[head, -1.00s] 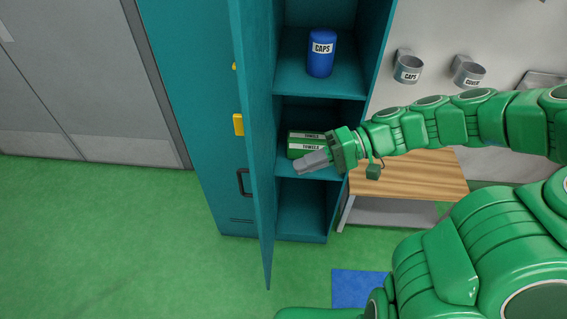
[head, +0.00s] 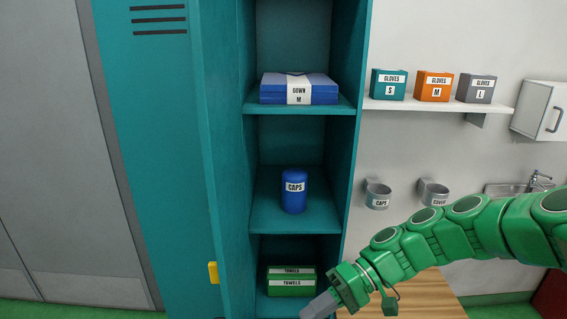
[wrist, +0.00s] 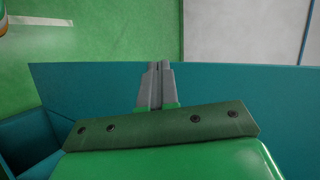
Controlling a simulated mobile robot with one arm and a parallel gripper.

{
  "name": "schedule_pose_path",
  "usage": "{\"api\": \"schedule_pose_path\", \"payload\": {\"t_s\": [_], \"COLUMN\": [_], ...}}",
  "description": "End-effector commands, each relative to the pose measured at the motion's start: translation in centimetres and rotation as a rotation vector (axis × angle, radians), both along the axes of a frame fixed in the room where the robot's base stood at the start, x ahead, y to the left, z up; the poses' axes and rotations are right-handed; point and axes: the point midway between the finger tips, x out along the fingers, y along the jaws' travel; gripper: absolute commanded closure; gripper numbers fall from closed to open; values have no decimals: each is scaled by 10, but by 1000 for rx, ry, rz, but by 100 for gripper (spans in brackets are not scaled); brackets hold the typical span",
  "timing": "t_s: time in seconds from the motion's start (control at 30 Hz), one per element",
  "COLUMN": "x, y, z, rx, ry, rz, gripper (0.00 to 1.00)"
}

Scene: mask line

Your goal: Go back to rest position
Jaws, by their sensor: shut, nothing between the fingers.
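My gripper (head: 318,306) is at the lower middle of the head view, in front of the open teal locker (head: 347,150) and beside its lowest visible shelf. In the wrist view my gripper (wrist: 158,66) shows two grey fingers close together, shut and empty. The finger ends are partly cut off by the bottom edge in the head view. My green arm comes in from the right.
Green towel boxes (head: 291,287), a blue caps canister (head: 293,192) and a folded blue gown pack (head: 318,88) stand on the locker's shelves. The open locker door (head: 222,150) is at left. A wooden bench (head: 425,298) is below my arm. Glove boxes (head: 434,86) sit on a wall shelf.

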Motion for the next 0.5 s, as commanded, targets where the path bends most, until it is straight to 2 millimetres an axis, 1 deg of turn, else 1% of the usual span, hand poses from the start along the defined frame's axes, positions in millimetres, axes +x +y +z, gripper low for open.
{"api": "schedule_pose_path", "payload": {"t_s": [0.03, 0.2, 0.5], "x": [-9, -34, -73], "y": [2, 6, -2], "z": [3, 7, 10], "rx": [-44, -184, -441], "ry": [-8, -11, -30], "rz": [19, 60, 80], "gripper": [100, 100, 100]}}
